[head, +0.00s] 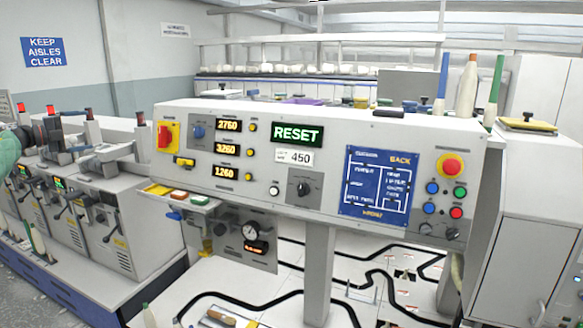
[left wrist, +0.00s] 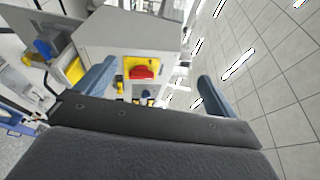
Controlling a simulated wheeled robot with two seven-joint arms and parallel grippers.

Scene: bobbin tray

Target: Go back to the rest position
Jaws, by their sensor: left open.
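My left gripper (left wrist: 157,78) shows in the left wrist view as two blue-grey fingers spread wide apart, with nothing held between them. Beyond the gap is a yellow plate with a red part (left wrist: 143,71) on a pale grey housing (left wrist: 125,35); the fingers look apart from it. In the head view I cannot make out my left gripper clearly. My right gripper is in neither view.
A white control panel (head: 345,119) with a RESET display (head: 297,133), knobs and buttons spans the head view. A small tray (head: 180,197) juts out below its left end. Grey machines (head: 110,215) stand at the left.

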